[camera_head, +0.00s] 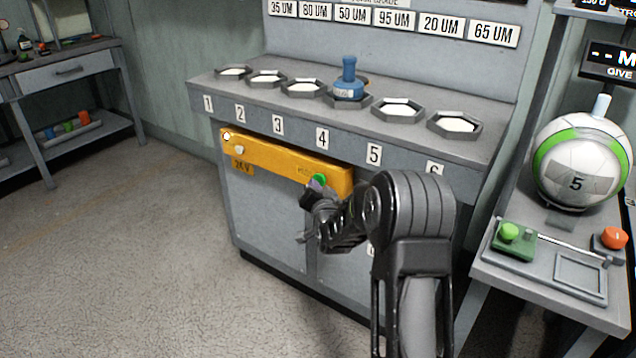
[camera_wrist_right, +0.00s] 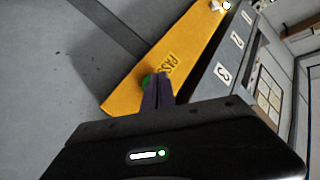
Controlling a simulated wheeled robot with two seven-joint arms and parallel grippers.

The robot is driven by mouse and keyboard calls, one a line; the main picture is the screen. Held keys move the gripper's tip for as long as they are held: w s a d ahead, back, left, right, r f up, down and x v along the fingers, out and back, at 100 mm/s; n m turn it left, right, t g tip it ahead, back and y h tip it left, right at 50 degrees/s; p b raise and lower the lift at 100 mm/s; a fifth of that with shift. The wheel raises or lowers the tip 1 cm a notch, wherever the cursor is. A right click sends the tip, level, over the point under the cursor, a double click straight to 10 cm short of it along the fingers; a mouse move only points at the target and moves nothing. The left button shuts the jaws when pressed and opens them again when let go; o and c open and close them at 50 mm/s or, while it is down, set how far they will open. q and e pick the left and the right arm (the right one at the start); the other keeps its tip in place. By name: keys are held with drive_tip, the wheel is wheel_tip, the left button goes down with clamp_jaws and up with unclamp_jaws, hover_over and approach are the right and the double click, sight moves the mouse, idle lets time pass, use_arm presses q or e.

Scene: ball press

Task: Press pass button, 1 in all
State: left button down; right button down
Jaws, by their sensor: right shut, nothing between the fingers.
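The pass button is a small green button (camera_head: 320,180) on the right end of a yellow panel (camera_head: 270,160) on the front of the grey bench. In the right wrist view the green button (camera_wrist_right: 147,83) shows beside the fingertips, partly hidden by them, near the letters "PAS" on the yellow panel (camera_wrist_right: 185,50). My right gripper (camera_head: 314,188) is shut and empty, with its tips at the green button; I cannot tell whether they touch it. It also shows in the right wrist view (camera_wrist_right: 158,76). My left gripper is not in view.
A side table (camera_head: 500,275) at right carries a white and green ball (camera_head: 578,160), a green knob (camera_head: 509,232) and an orange knob (camera_head: 613,238). The floor at left is clear.

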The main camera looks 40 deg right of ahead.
drive_tip(key=shift+d, duration=0.25)
drive_tip(key=shift+a, duration=0.1)
idle(0.3)
drive_tip(key=shift+s+a+b, duration=0.25)
drive_tip(key=shift+a+b, duration=0.05)
drive_tip(key=shift+a, duration=0.45)
drive_tip(key=shift+s+a, duration=0.25)
drive_tip(key=shift+a, duration=0.55)
drive_tip(key=shift+s+a, duration=0.2)
drive_tip(key=shift+a, duration=0.65)
drive_tip(key=shift+s+a, duration=0.25)
drive_tip(key=shift+a, duration=0.55)
